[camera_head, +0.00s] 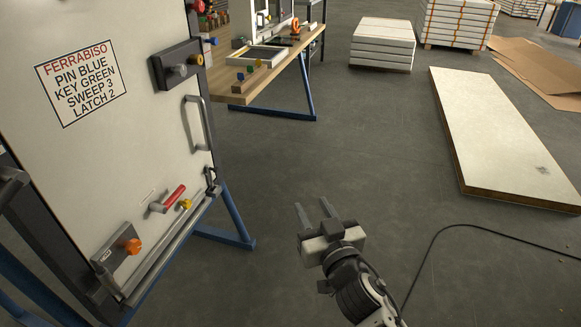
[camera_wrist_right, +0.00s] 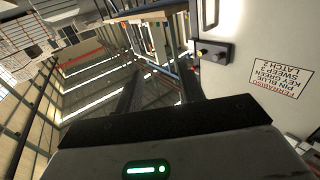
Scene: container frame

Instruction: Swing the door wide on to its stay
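The white door (camera_head: 100,150) fills the left of the head view and carries a printed label. Its grey bar handle (camera_head: 197,123) is near its right edge, below a dark block (camera_head: 178,66) with knobs. A red-handled lever (camera_head: 168,199), a yellow knob (camera_head: 185,204) and an orange knob (camera_head: 132,246) sit low on it. My right gripper (camera_head: 316,211) is open and empty, to the right of the door and clear of it. The door also shows in the right wrist view (camera_wrist_right: 240,75). I cannot pick out the stay.
A blue leg (camera_head: 235,215) stands below the door's right edge. A wooden workbench (camera_head: 265,85) stands behind the door. A pale panel (camera_head: 500,135) lies on the floor at right, and a black cable (camera_head: 500,232) crosses the floor. The middle floor is clear.

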